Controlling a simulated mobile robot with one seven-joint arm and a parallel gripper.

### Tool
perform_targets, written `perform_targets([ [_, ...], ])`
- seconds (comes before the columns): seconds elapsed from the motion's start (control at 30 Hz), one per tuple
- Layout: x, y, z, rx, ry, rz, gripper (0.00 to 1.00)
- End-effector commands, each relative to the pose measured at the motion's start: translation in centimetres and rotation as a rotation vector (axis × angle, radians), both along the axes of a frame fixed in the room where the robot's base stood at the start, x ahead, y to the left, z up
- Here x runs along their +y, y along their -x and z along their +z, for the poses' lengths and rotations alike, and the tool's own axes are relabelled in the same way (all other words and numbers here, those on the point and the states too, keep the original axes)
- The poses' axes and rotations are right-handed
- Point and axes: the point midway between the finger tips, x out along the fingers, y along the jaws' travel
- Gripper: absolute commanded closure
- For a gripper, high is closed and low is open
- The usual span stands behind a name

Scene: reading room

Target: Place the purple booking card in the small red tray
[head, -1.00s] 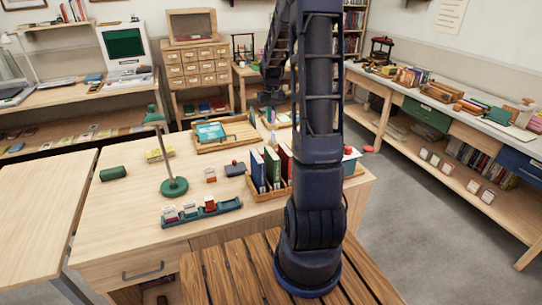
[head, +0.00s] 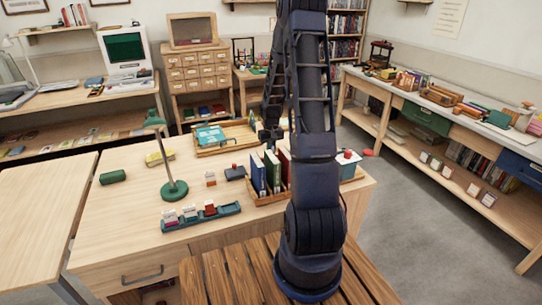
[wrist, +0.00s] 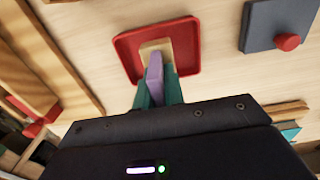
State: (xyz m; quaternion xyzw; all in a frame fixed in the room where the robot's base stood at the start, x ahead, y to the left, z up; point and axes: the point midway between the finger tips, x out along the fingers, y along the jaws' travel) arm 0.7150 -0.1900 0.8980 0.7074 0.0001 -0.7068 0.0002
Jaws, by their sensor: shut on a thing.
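My gripper (wrist: 158,92) shows in the wrist view with its green fingers shut on the purple booking card (wrist: 154,68), held by its purple part. A cream part (wrist: 156,48) shows just beyond it, seemingly of the same card. The small red tray (wrist: 185,30) lies directly behind the card in this view, its rim around it. I cannot tell whether the card touches the tray floor. In the head view my gripper (head: 269,135) is low over the back of the desk, behind the upright books. The red tray is hidden there.
A dark block with a red knob (wrist: 268,20) lies beside the tray. The wooden book rack (head: 266,199) stands in front of my gripper, and a wooden tray with a teal item (head: 226,147) is to its left. A lamp (head: 174,190) and card rack (head: 202,220) stand nearer.

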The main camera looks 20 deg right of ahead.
Motion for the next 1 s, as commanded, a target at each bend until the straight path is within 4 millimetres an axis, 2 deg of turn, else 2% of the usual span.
perform_targets([
  [0.2,0.0,0.0,-2.7,0.002,-0.001,-0.001,1.00],
  [0.6,0.0,0.0,-3.2,0.001,0.000,0.000,1.00],
  [0.63,0.0,0.0,-3.1,0.001,0.000,0.000,0.85],
  [0.73,0.0,0.0,-3.1,0.001,0.000,0.000,0.68],
  [1.0,0.0,0.0,-3.1,0.000,0.000,0.000,0.68],
])
